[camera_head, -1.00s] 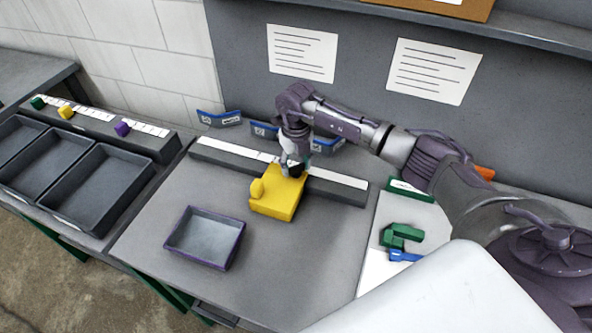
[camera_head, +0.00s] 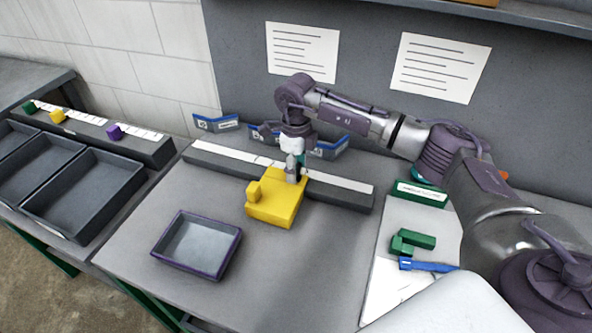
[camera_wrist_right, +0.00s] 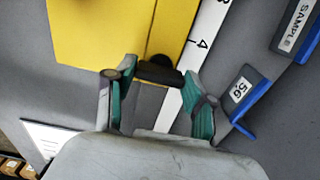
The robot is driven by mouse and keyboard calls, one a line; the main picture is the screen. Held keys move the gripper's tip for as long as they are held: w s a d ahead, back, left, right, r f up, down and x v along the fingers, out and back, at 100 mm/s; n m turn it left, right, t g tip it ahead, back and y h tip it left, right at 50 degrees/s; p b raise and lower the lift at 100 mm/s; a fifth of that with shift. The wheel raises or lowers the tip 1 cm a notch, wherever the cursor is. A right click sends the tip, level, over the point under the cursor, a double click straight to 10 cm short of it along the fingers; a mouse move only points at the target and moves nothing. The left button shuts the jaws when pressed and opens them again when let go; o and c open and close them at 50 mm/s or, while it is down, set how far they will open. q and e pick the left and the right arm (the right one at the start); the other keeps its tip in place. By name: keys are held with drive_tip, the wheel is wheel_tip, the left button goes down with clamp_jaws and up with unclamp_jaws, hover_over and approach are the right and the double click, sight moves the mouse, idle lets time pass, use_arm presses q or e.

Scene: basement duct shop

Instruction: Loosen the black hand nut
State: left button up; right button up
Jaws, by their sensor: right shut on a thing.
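The yellow block (camera_head: 274,203) stands on the grey bench against a long dark rail with a white scale strip. My right gripper (camera_head: 293,172) points down at the block's back right edge. In the right wrist view, the black hand nut (camera_wrist_right: 158,74) shows as a dark bar with a rounded end beside the yellow block (camera_wrist_right: 115,30). The teal-padded fingers of my right gripper (camera_wrist_right: 158,92) stand on either side of it, shut on it. In the head view the fingers mostly hide the nut. My left gripper is not in view.
A purple-rimmed tray (camera_head: 198,243) stands front left of the block. Green parts (camera_head: 412,241) and a blue tool (camera_head: 428,265) lie on a white sheet at right. Blue-edged label holders (camera_head: 216,123) stand behind the rail (camera_head: 340,190). Dark bins (camera_head: 85,195) are at far left.

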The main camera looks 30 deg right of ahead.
drive_tip(key=shift+n, duration=0.3)
drive_tip(key=o, duration=1.2)
drive_tip(key=shift+c, duration=0.2)
wheel_tip(320, 180, up, 12)
